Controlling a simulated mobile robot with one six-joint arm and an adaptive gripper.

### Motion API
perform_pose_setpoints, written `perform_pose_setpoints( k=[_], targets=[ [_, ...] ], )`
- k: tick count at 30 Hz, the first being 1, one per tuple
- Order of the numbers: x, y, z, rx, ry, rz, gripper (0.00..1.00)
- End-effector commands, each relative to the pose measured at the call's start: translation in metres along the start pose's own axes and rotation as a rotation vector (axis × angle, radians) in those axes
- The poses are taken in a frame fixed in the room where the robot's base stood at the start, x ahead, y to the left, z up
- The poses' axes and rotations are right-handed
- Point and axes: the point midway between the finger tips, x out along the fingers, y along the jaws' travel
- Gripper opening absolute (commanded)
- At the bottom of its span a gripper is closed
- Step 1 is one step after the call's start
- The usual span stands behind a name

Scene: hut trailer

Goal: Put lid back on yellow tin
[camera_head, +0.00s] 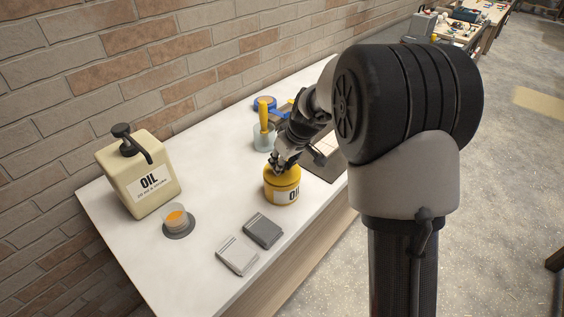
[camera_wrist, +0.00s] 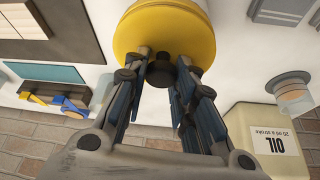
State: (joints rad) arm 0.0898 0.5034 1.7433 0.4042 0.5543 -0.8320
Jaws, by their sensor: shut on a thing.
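The yellow tin (camera_head: 270,190) with a white OIL label stands upright on the white bench. My gripper (camera_head: 280,165) is directly above it, pointing down. In the wrist view the round yellow lid (camera_wrist: 190,42) fills the top middle, with a dark knob (camera_wrist: 160,74) at its centre. My gripper (camera_wrist: 166,62) is shut on this knob. The lid is at the top of the tin, in line with it. I cannot tell whether it is fully seated.
A cream oil can (camera_head: 135,185) and a small cup with orange contents (camera_head: 174,216) stand to the left. Two flat grey boxes (camera_head: 262,230) lie in front.

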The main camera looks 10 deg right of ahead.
Motion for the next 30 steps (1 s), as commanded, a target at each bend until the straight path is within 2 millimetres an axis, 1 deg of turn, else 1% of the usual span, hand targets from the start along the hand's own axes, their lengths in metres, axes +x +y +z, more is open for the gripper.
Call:
perform_pose_setpoints(
  k=[1,11,18,27,30],
  targets=[
    [-0.0001,0.0,-0.0001,0.0,0.0,0.0,0.26],
    [0.0,0.0,0.0,0.0,0.0,0.0,0.48],
    [0.0001,-0.0001,0.0002,0.0,0.0,0.0,0.49],
    [0.0001,-0.0001,0.0002,0.0,0.0,0.0,0.68],
    [0.0001,-0.0001,0.0002,0.0,0.0,0.0,0.68]
  ],
)
